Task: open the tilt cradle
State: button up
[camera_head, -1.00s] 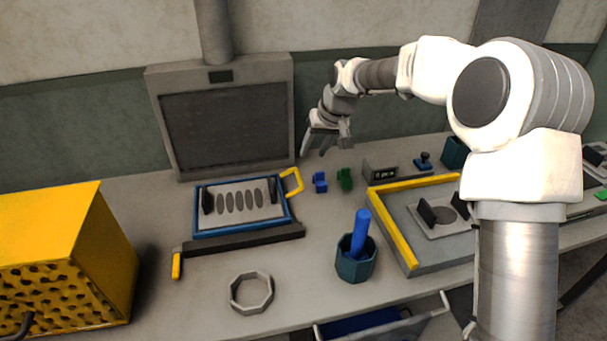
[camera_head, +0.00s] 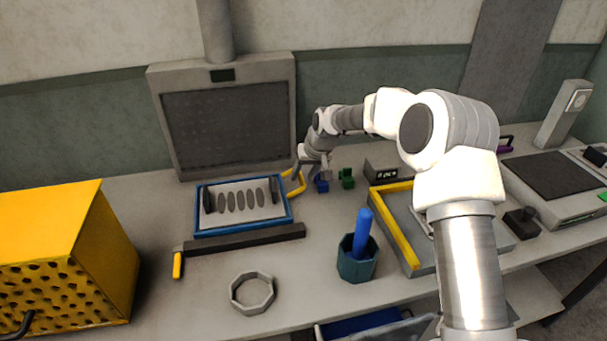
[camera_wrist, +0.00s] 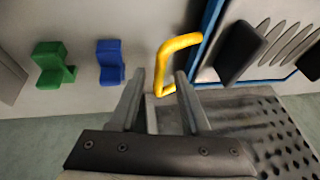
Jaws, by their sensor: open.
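The tilt cradle (camera_head: 240,231) is a blue-framed tray with a pale plate, grey oval slots and two dark upright blocks, lying low on the bench left of centre. Its yellow handle (camera_head: 298,189) sticks out at the right side. In the wrist view the handle (camera_wrist: 180,44) shows as a yellow loop beside the blue frame edge (camera_wrist: 209,28). My gripper (camera_wrist: 160,82) is open, and part of the loop appears between its two fingers. I cannot tell whether they touch it. In the head view my gripper (camera_head: 309,173) is at the handle, partly hiding it.
A blue block (camera_head: 321,186) and a green block (camera_head: 347,179) stand just right of the handle. A grey screen-like panel (camera_head: 226,130) rises behind the cradle. A teal cup (camera_head: 356,262), a metal ring (camera_head: 251,292) and a yellow box (camera_head: 62,255) stand nearer the front.

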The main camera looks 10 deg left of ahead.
grip_shut()
dwell(1.3)
